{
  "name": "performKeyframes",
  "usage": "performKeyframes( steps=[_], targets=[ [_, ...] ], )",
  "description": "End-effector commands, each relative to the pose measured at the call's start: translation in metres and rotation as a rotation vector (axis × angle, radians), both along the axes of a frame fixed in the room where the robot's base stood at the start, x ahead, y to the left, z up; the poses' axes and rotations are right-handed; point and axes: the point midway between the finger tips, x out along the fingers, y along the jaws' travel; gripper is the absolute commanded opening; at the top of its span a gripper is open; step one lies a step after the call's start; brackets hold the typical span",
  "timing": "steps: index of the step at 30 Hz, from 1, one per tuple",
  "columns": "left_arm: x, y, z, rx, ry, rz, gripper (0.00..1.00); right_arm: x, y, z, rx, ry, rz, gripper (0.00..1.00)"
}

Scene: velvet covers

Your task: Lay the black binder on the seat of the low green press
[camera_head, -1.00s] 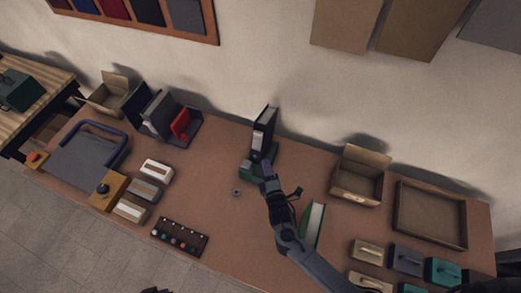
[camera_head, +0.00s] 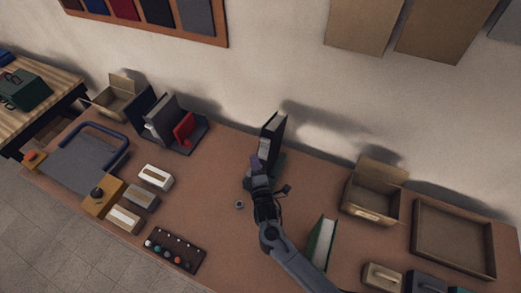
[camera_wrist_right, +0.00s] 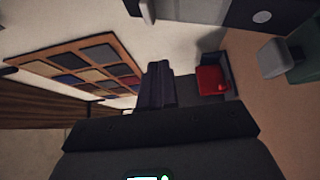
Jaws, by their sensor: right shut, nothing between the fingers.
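The black binder (camera_head: 272,138) stands upright near the middle of the table, its pale page edges facing the front left. Its dark face with a pale disc seems to be at the top of the right wrist view (camera_wrist_right: 225,12). The low green press (camera_head: 249,181) is at the binder's foot, mostly hidden behind my right gripper; whether the binder rests on its seat I cannot tell. My right gripper (camera_head: 256,161) is shut and empty, just left of the binder's lower part; its fingers also show in the wrist view (camera_wrist_right: 156,88). My left gripper is out of view.
A green book (camera_head: 320,243) stands right of my right arm. An open carton (camera_head: 373,205) and a shallow tray (camera_head: 450,270) are farther right. A rack with a red binder (camera_head: 184,128) stands to the left.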

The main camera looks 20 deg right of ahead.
Motion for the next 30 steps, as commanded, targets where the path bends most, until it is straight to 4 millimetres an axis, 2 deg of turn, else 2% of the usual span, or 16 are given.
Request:
performKeyframes(
  steps=[3, 9, 15, 27, 30],
  targets=[
    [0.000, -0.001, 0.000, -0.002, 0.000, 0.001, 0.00, 0.022, -0.004, 0.001, 0.000, 0.000, 0.000, 0.00],
    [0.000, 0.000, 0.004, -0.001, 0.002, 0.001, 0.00, 0.035, -0.025, 0.001, -0.001, 0.000, -0.001, 0.00],
    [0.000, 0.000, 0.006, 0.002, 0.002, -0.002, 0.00, 0.042, -0.036, 0.000, -0.001, 0.000, -0.001, 0.00],
    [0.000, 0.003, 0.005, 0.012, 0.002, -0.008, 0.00, 0.043, -0.038, 0.000, -0.001, 0.000, 0.000, 0.00],
    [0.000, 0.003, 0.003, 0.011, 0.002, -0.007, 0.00, 0.047, -0.043, -0.001, -0.002, -0.001, 0.000, 0.00]
  ],
)
